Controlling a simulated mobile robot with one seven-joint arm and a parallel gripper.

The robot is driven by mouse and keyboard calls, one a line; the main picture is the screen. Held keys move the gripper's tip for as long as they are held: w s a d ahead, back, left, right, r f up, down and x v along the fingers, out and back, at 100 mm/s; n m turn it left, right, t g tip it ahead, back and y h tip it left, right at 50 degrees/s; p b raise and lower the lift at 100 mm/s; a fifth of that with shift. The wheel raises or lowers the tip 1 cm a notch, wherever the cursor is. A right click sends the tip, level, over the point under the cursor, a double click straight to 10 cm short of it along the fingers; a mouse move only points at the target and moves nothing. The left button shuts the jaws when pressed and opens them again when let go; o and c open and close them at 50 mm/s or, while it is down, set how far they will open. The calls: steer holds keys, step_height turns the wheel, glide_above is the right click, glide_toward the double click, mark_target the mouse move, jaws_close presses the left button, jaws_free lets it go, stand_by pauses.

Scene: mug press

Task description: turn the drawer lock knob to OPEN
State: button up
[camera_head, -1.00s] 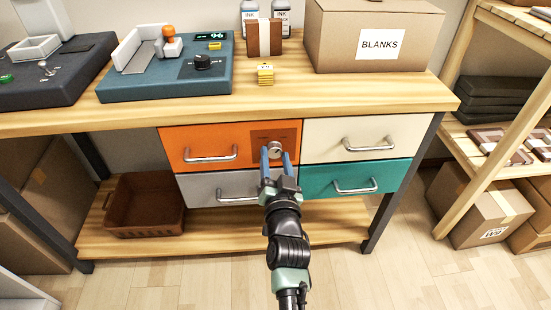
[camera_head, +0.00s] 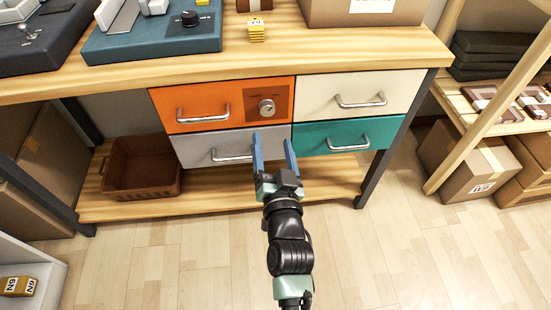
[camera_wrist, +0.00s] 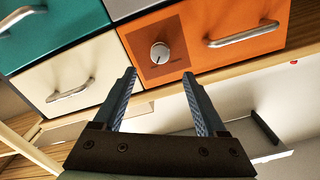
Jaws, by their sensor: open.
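The drawer lock knob (camera_head: 266,107) is a round silver knob on a darker square plate at the right end of the orange drawer (camera_head: 186,119). It also shows in the wrist view (camera_wrist: 160,53), where the picture is turned over, with a pale pointer mark on its face. The lettering on the plate is too small to read. My gripper (camera_head: 273,150) is open and empty, below the knob in the head view and apart from it. In the wrist view its two blue fingers (camera_wrist: 158,100) spread wide, with the knob beyond and between their tips.
A grey drawer (camera_head: 195,148) lies below the orange one, with cream (camera_head: 335,98) and teal (camera_head: 330,135) drawers to the right. Each has a protruding bar handle. A brown bin (camera_head: 143,168) stands on the lower shelf. The floor in front is clear.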

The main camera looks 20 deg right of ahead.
steer(key=shift+v, duration=2.15)
